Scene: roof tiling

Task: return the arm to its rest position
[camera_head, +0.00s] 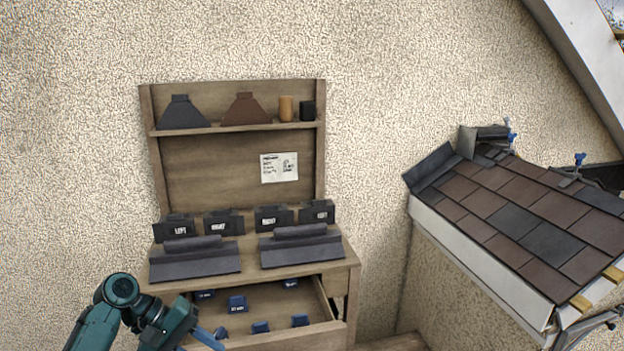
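My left arm comes in at the lower left, in front of the wooden workbench (352,262). Its teal wrist end, the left gripper (196,340), is at the bottom edge near the open drawer's left front corner. A blue piece shows beside it. The fingers are mostly cut off, so I cannot tell whether they are open or shut on anything. My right arm and gripper are not in view.
The drawer (325,335) stands open with several blue labelled pieces inside. Dark labelled blocks and two long ridge pieces (195,262) lie on the bench top. The tiled roof (515,215) with blue-handled clamps is at right. Open space lies between bench and roof.

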